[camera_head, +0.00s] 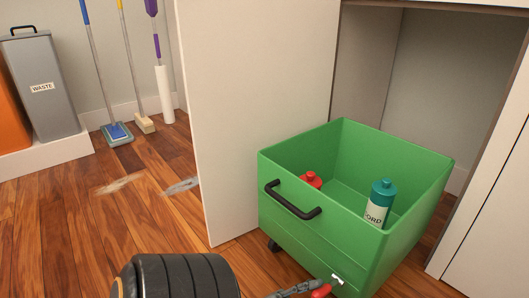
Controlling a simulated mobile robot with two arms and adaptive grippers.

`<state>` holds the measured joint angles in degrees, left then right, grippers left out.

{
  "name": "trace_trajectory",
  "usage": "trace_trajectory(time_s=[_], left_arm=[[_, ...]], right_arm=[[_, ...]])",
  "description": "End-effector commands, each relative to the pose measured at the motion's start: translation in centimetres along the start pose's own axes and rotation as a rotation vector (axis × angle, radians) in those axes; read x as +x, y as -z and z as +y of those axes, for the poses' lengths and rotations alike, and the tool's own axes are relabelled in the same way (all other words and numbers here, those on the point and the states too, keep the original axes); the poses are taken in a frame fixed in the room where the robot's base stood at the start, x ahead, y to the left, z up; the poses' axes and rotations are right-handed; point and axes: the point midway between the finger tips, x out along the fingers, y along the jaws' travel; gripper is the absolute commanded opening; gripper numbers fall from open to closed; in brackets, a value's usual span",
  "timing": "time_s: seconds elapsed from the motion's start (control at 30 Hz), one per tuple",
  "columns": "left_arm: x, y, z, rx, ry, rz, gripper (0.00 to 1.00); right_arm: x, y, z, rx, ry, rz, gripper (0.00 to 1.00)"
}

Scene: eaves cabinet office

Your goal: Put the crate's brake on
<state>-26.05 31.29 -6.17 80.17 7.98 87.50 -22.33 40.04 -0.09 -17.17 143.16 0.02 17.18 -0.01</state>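The green crate (300,246) stands on the wood floor, partly inside the open cabinet bay. It has a black handle (292,203) on its front and a dark caster (273,245) under its left corner. A small red part (322,290) shows at the bottom edge, below the crate's front, beside a small white piece (337,279); I cannot tell if the red part is the brake. A grey fingertip, seemingly of my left gripper (297,290), reaches close to the red part; contact is unclear. The rest of this gripper is cut off. My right gripper is not seen.
A red bottle (312,179) and a teal-capped bottle (380,203) stand in the crate. A white cabinet panel (240,120) rises at its left. Mops, a brush and a grey waste bin (48,85) stand at the back left. Pale stains (120,184) mark the open floor.

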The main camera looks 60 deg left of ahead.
Motion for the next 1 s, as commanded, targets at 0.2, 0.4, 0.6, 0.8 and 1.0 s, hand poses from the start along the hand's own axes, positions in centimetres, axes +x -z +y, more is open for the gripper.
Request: trace_trajectory(time_s=[0.2, 0.4, 0.6, 0.8, 1.0], left_arm=[[-4.0, -0.1, 0.1, -0.001, -0.002, -0.008, 0.32], [-7.8, 2.2, -2.3, -0.002, -0.005, -0.006, 0.32], [-10.8, 4.2, -4.6, -0.001, -0.003, -0.005, 0.32], [-12.5, 5.3, -5.9, -0.001, -0.003, -0.003, 0.32], [-12.9, 5.6, -6.2, -0.001, -0.002, -0.002, 0.32]], right_arm=[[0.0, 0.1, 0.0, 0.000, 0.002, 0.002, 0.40], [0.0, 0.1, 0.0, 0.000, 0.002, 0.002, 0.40], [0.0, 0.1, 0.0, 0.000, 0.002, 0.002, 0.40], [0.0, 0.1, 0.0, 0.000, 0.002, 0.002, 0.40], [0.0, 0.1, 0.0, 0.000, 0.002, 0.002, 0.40]])
